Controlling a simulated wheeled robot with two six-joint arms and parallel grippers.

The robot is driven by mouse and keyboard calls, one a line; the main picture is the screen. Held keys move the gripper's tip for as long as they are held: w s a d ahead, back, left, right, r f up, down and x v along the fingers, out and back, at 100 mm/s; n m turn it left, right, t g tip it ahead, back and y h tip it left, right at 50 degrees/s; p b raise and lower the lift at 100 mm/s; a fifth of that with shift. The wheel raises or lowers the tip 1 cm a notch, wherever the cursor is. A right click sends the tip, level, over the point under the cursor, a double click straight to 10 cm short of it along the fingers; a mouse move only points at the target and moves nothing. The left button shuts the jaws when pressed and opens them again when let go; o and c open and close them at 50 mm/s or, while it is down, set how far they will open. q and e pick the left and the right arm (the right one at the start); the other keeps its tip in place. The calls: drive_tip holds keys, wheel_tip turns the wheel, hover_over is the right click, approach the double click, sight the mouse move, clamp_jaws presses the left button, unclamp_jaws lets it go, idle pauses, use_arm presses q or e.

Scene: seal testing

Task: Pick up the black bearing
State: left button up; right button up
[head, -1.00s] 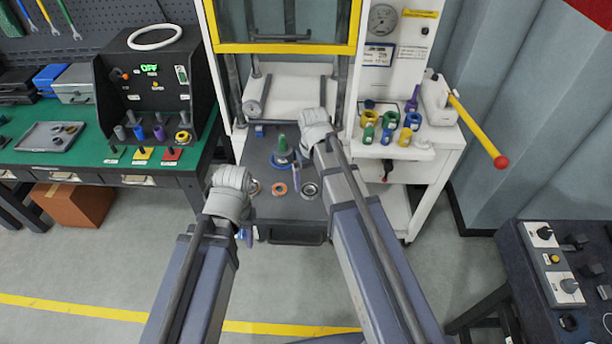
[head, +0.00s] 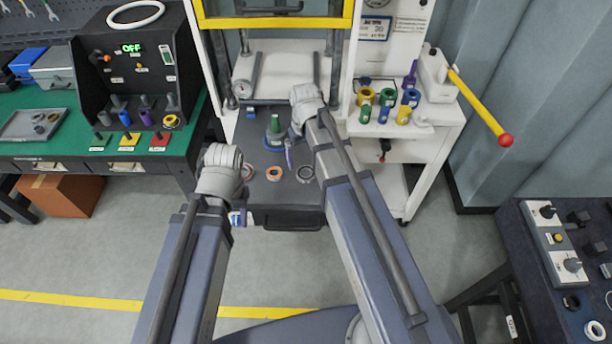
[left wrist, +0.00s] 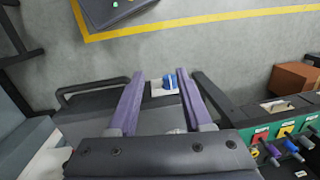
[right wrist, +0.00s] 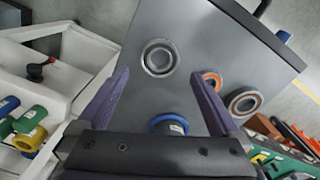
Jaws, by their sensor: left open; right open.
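The black bearing (head: 305,174), a dark ring with a silvery rim, lies flat at the right of a row of bearings on the dark grey table (head: 284,194). The right wrist view shows it whole (right wrist: 159,57), just beyond the fingertips. My right gripper (head: 289,152) is open and empty above the table, behind and left of the black bearing. In the right wrist view its purple fingers (right wrist: 160,76) stand apart. My left gripper (left wrist: 158,85) is open and empty by the table's front left edge; the forearm hides most of it in the head view.
An orange bearing (head: 274,173) and a brownish one (right wrist: 243,100) lie beside the black bearing. A green post on a blue base (head: 274,132) stands behind them. A white shelf (head: 398,130) with coloured cylinders is at right, a green workbench (head: 75,148) at left. A yellow-framed press rises behind.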

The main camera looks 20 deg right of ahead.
sight(306, 176)
drive_tip(key=shift+s+f+b, duration=0.2)
drive_tip(key=shift+f+b, duration=2.45)
drive_tip(key=shift+r, duration=0.1)
drive_tip(key=shift+c, duration=0.2)
drive_tip(key=c, duration=1.5)
